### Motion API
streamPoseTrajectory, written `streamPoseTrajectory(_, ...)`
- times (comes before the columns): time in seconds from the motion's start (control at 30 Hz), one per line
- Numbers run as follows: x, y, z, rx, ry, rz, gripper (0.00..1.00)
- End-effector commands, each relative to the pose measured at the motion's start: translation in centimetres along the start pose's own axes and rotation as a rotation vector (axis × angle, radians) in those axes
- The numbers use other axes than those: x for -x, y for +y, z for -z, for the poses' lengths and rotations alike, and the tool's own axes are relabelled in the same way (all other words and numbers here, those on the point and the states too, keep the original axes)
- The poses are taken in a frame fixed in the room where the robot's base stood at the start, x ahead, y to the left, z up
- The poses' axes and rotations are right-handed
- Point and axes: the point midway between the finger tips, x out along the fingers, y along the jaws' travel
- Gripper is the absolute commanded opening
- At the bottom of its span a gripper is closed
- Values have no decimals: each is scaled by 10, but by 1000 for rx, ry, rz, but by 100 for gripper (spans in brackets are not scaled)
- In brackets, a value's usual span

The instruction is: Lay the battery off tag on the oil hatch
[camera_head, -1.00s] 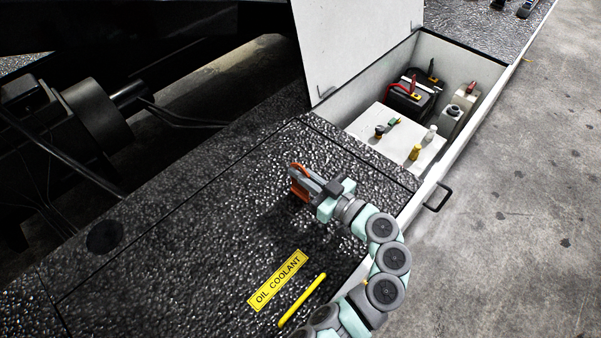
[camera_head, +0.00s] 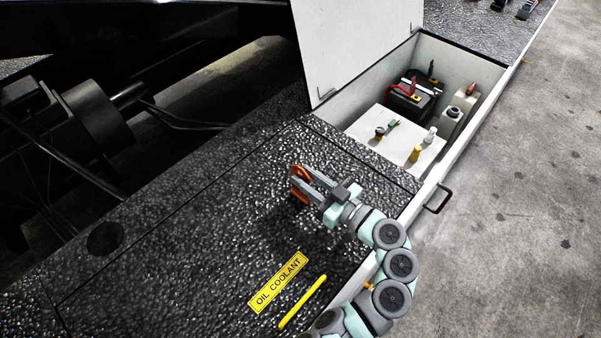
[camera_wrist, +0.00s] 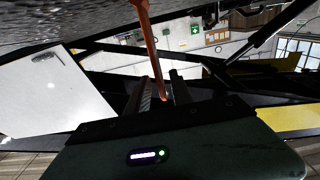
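The orange-red battery off tag (camera_head: 299,190) is at my fingertips, low over the oil hatch (camera_head: 205,225). The hatch is a closed black textured lid with a yellow "OIL COOLANT" label (camera_head: 277,282) and a yellow bar handle (camera_head: 302,301). My gripper (camera_head: 302,181) has its two fingers apart, with the tag between and under their tips. In the wrist view the tag (camera_wrist: 148,45) shows as a narrow orange strip running between the spread fingers (camera_wrist: 163,92). I cannot tell whether it lies flat on the hatch.
An open compartment (camera_head: 455,150) behind right holds a black battery (camera_head: 408,103) with red clamps, a white box top (camera_head: 378,138) with small caps, and pale bottles (camera_head: 452,122). Its white lid (camera_head: 355,45) stands raised. A black handle (camera_head: 438,199) sticks out on the side. The hatch's left part is clear.

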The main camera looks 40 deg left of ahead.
Motion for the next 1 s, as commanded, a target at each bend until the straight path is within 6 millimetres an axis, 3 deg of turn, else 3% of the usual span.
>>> streamPoseTrajectory(0.2, 51, 1, 1, 0, 1, -6, 27)
streamPoseTrajectory(0.43, 90, 1, 0, 0, -1, -1, 27)
streamPoseTrajectory(0.6, 102, 0, 0, 1, -1, -1, 27)
streamPoseTrajectory(1.0, 102, 0, 0, 1, 0, 1, 27)
